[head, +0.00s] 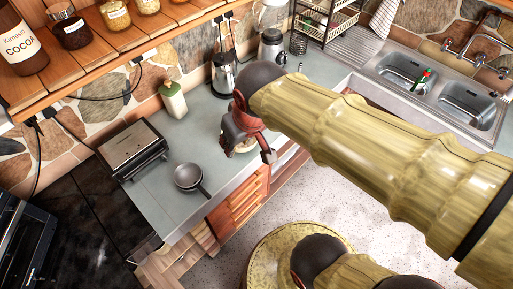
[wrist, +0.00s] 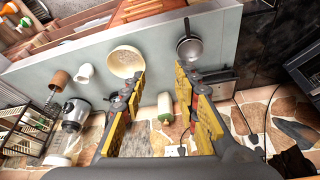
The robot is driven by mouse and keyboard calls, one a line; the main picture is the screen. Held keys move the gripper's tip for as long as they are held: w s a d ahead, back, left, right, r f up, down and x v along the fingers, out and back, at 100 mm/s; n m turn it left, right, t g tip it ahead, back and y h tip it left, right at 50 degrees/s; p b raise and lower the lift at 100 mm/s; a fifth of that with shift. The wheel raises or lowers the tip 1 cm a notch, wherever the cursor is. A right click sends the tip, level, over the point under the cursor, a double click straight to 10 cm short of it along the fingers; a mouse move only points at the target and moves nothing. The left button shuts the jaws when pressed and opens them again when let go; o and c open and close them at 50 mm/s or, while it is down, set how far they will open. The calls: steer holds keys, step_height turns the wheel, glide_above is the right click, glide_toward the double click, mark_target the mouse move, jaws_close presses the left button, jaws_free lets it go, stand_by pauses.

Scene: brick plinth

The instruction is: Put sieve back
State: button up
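The dark grey round sieve (head: 188,176), with a short handle, lies on the counter between the toaster-like appliance and the counter's front edge. In the wrist view, the sieve (wrist: 190,48) sits just beyond the right finger, its handle pointing up the picture. I cannot make out any mesh. My gripper (head: 249,151) hangs over the counter to the right of the sieve. In the wrist view, my gripper (wrist: 160,74) has its fingers wide apart with nothing between them. A cream bowl (wrist: 125,62) is beyond the left finger; my gripper mostly hides it in the head view.
A flat metal appliance (head: 133,150) stands left of the sieve. A green-white bottle (head: 173,100) and a metal jug (head: 223,76) stand by the stone wall. A wooden shelf (head: 120,45) with jars overhangs the counter. The double sink (head: 440,90) is at the right.

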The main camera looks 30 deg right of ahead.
steer(key=s+d+r+t, duration=0.1)
steer(key=s+d+r, duration=0.1)
steer(key=s, duration=0.4)
steer(key=shift+r+m, duration=0.25)
steer(key=shift+m, duration=0.05)
step_height(320, 180, down, 18)
steer(key=b, duration=1.7)
steer(key=shift+r+b, duration=0.2)
steer(key=shift+b, duration=0.15)
